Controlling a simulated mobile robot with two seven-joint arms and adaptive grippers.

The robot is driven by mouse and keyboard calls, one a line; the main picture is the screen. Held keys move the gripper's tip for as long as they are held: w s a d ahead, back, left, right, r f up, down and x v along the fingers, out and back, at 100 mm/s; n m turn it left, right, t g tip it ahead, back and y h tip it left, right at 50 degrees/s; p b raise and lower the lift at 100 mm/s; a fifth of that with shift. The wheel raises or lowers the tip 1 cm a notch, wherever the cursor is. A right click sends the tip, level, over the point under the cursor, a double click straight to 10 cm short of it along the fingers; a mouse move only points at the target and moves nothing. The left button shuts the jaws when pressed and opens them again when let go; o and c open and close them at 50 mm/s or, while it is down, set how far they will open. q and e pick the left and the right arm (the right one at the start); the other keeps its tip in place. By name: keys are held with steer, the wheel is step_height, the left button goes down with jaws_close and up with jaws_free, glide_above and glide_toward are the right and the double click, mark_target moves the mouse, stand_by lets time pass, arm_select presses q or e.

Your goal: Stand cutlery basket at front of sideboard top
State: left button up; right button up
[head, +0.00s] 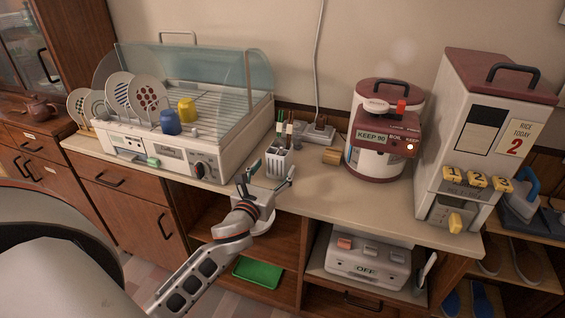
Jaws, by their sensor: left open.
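The white cutlery basket (278,164) stands upright on the sideboard top (330,198), between the dish dryer and the hot-water pot. Several dark, green-marked and light handles stick up from it. My left gripper (271,174) is open just in front of the basket, over the sideboard's front edge. Its two fingers point toward the basket, one on each side in the picture. I cannot tell whether they touch it. The gripper hides part of the front edge. My right gripper is not in view.
The dish dryer (145,146) with plates and cups stands left. The hot-water pot (366,155) and rice dispenser (467,130) stand right. The top is clear right of my gripper.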

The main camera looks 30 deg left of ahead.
arm_select(q)
steer(key=x, duration=0.5)
steer(key=shift+w+a+f, duration=0.1)
steer(key=shift+w+a, duration=0.15)
steer(key=shift+w, duration=0.25)
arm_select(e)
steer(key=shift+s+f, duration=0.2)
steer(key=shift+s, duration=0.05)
arm_select(q)
steer(key=c, duration=1.2)
steer(key=shift+c, duration=0.5)
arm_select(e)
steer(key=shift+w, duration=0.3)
